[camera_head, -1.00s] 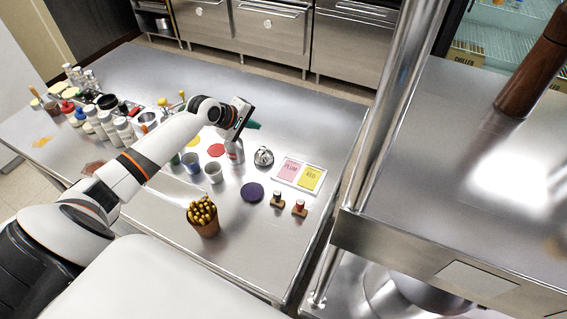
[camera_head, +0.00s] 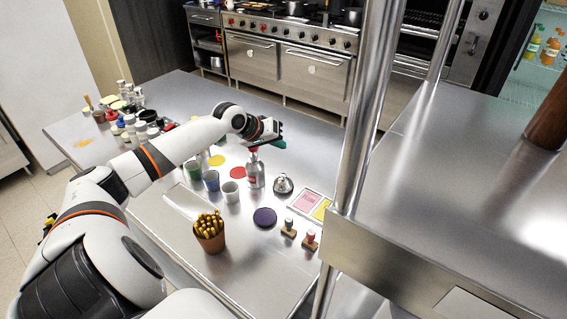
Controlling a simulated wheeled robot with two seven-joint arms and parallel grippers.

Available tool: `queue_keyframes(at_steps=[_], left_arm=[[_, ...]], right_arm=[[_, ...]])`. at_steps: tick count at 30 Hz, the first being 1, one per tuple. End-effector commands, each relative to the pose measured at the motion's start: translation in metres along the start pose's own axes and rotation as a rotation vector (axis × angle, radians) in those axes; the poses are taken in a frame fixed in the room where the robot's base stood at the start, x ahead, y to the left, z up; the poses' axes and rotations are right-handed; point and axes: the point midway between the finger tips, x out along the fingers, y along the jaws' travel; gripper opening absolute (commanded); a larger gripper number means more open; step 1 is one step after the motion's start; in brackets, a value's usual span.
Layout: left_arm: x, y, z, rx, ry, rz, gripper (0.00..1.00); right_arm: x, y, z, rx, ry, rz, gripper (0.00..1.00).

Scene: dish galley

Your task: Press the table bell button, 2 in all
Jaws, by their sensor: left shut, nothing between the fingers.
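The table bell (camera_head: 283,184) is a small silver dome with a button on top. It stands on the steel table (camera_head: 320,150), to the right of a clear bottle with a red top (camera_head: 255,168). My left gripper (camera_head: 279,131) is shut and empty. It shows above the bottle and bell in the picture, apart from the bell. Its gap to the bottle top cannot be told. A green thing (camera_head: 279,144) shows just below the gripper and is partly hidden. My right gripper is out of view.
Cups (camera_head: 230,192), a purple disc (camera_head: 265,217), two wooden stamps (camera_head: 309,241), a pink and yellow card tray (camera_head: 307,201) and a pot of yellow sticks (camera_head: 209,232) surround the bell. A steel post (camera_head: 367,110) rises at right.

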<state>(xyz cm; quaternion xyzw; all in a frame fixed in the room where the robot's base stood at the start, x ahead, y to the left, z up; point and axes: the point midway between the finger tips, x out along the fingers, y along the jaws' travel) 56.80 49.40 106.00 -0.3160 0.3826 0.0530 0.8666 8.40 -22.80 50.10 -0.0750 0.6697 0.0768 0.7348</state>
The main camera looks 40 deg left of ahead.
Motion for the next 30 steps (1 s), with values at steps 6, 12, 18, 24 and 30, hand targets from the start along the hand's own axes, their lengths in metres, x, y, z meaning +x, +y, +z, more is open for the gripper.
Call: queue_keyframes(at_steps=[6,12,18,24,30], left_arm=[[0.013,0.009,-0.009,0.001,0.0,0.0,0.0],[0.03,0.021,-0.022,0.001,0.0,0.0,0.0],[0.046,0.034,-0.034,0.0,0.0,0.0,0.0],[0.057,0.042,-0.042,-0.002,0.001,0.001,0.0],[0.06,0.044,-0.044,-0.001,0.0,0.0,0.0]], right_arm=[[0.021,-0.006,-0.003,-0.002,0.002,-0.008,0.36],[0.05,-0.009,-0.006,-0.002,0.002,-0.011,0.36],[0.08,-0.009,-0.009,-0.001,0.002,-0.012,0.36],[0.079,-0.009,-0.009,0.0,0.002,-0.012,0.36],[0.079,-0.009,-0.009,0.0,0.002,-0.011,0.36]])
